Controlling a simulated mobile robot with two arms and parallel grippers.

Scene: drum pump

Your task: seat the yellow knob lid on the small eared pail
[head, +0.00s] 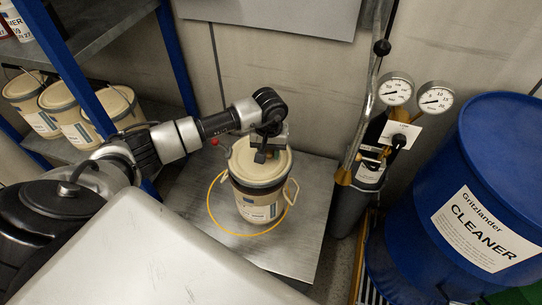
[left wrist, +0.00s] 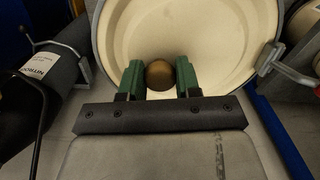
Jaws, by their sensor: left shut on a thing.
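The lid (head: 245,160) is a round cream disc over the top of the small eared pail (head: 262,211), which stands upright on a grey metal plate. In the left wrist view the lid (left wrist: 215,40) fills the upper middle, with a brownish-yellow knob (left wrist: 159,75) at its centre. My left gripper (left wrist: 158,80) has its green fingers shut on that knob. In the head view my left gripper (head: 268,150) is above the pail and hides part of the lid. Metal ears or handles show on both sides of the lid. Whether its rim touches the pail all round, I cannot tell. My right gripper is not in view.
A thin yellow ring (head: 212,215) lies around the pail on the metal plate (head: 295,250). Several similar pails (head: 57,95) stand on the left shelf. Gauges (head: 396,89) and a pipe stand to the right, then a blue drum (head: 490,160).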

